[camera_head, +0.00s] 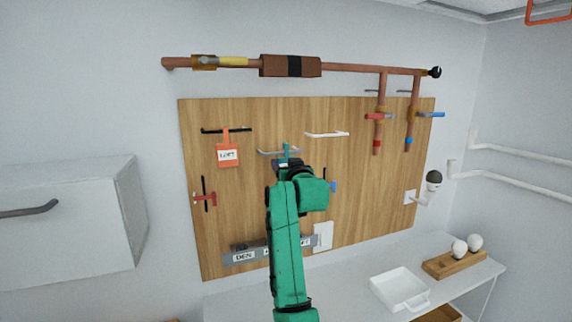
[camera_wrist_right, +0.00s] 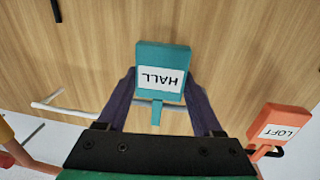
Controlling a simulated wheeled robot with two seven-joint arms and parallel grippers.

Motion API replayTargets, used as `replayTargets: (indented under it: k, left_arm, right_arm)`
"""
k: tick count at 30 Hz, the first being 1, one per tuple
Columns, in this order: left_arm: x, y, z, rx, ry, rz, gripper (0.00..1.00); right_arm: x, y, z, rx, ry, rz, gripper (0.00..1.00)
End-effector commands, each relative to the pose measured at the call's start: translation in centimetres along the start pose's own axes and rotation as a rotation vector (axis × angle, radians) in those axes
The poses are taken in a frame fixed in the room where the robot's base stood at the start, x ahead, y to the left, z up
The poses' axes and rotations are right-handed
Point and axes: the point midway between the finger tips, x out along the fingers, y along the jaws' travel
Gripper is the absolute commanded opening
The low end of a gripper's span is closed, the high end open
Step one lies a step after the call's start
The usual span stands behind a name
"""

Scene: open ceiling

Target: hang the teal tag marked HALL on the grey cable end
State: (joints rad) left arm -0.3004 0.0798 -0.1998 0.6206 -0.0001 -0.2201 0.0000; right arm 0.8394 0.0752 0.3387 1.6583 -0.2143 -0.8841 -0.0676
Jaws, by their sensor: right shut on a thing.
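The teal HALL tag (camera_wrist_right: 163,72) is held between the dark fingers of my right gripper (camera_wrist_right: 160,100), with its label upside down in the wrist view. In the head view my right gripper (camera_head: 290,168) is at the middle of the wooden board, and a teal strip of the tag (camera_head: 286,153) shows above it. The grey cable end (camera_head: 267,152) runs across the board right by this strip. I cannot tell whether the tag touches it or hangs on it. My left gripper is not in view.
An orange LOFT tag (camera_head: 228,155) hangs on a black cable end (camera_head: 212,131) to the left. A white cable end (camera_head: 327,135) is to the right. Below are a grey label rail (camera_head: 228,261) and a shelf with a white tray (camera_head: 395,285). Copper pipes (camera_head: 345,68) run above.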

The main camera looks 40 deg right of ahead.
Motion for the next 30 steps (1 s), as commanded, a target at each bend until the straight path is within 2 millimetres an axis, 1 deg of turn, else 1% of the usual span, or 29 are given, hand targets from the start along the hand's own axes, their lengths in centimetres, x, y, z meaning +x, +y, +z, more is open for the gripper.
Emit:
replayTargets:
  k: [8,30]
  left_arm:
    - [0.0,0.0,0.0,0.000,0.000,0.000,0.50]
    - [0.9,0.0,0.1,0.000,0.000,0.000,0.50]
  right_arm:
    - [0.0,0.0,0.0,0.000,0.001,0.000,0.13]
    - [0.0,0.0,1.4,0.000,0.002,0.000,0.13]
